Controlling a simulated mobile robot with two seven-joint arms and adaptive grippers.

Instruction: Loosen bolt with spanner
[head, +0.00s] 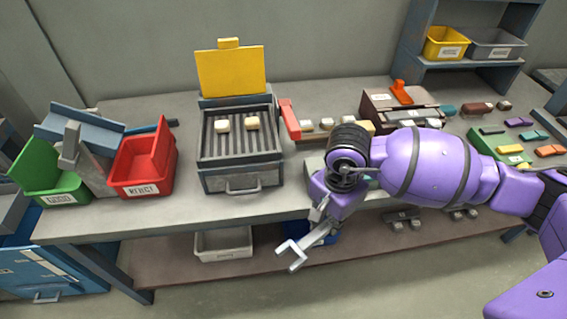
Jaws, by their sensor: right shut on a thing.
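My right gripper (322,212), on the purple arm from the right, is shut on a grey spanner (297,256). The spanner hangs out past the bench's front edge, with its open-ended jaw pointing down and left. Its upper part is hidden by the gripper. I cannot make out a bolt; the arm covers part of the bench behind it. My left gripper is not in view.
On the bench (330,200) stand a ribbed heater-like unit (240,148) with two pale blocks, a red bin (145,160) marked REJECT and a green bin (50,180). Coloured parts lie at right. A pale bin (223,244) and a blue bin sit on the lower shelf.

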